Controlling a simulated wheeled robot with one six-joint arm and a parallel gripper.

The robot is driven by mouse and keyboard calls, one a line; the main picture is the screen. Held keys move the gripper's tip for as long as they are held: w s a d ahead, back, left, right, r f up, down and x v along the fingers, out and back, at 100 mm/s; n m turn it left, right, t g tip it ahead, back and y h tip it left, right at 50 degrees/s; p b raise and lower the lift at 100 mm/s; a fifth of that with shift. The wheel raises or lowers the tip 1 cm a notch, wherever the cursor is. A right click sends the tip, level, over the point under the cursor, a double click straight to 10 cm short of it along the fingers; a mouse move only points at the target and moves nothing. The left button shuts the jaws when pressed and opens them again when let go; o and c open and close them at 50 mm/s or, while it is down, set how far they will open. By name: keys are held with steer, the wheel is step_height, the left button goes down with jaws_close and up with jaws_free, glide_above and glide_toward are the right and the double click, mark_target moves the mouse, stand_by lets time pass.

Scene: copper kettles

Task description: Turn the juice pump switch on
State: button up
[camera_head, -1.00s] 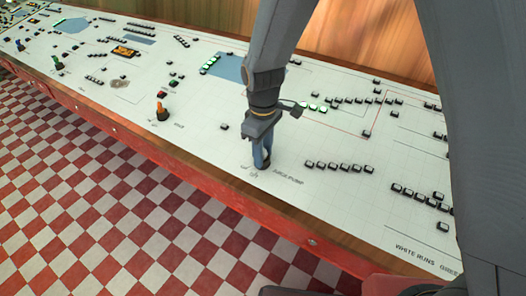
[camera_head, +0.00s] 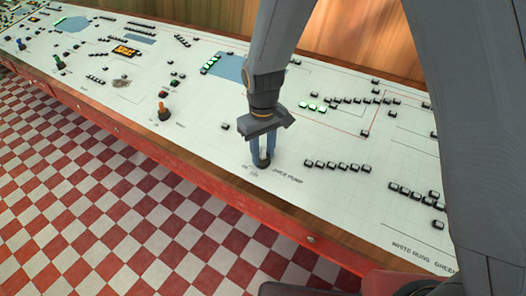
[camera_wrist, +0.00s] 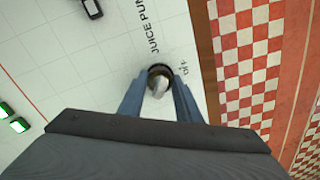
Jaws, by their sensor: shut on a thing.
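The juice pump switch (camera_wrist: 158,84) is a grey lever in a dark round base on the white panel, beside the printed words "JUICE PUMP". My gripper (camera_wrist: 160,90) points down at the panel, with one blue finger on each side of the lever, shut on it. In the head view my gripper (camera_head: 262,160) reaches the panel just left of the "JUICE PUMP" label, and the switch (camera_head: 261,163) is mostly hidden between the fingers.
The white control panel (camera_head: 215,160) carries several black buttons (camera_head: 338,167), lit green buttons (camera_head: 312,106) and an orange-handled switch (camera_head: 162,111) to the left. A wooden front edge (camera_head: 200,180) borders it, above a red and white checkered floor (camera_head: 100,200). Panel around the switch is clear.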

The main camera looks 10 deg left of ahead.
steer(key=shift+w+a+r+m, duration=0.1)
steer(key=shift+m, duration=0.3)
stand_by(0.3)
steer(key=o, duration=0.8)
steer(key=shift+r+b, duration=0.85)
steer(key=shift+r, duration=3.05)
steer(key=s+d+r+m, duration=0.1)
steer(key=s+d+m, duration=0.2)
steer(key=d, duration=1.1)
steer(key=s+d+r+m+t, duration=0.1)
steer(key=s+d+m, duration=0.3)
steer(key=d, duration=1)
steer(key=s, duration=0.2)
steer(key=shift+s+d+r+m, duration=0.15)
steer(key=shift+s+m, duration=0.15)
steer(key=shift+s, duration=0.1)
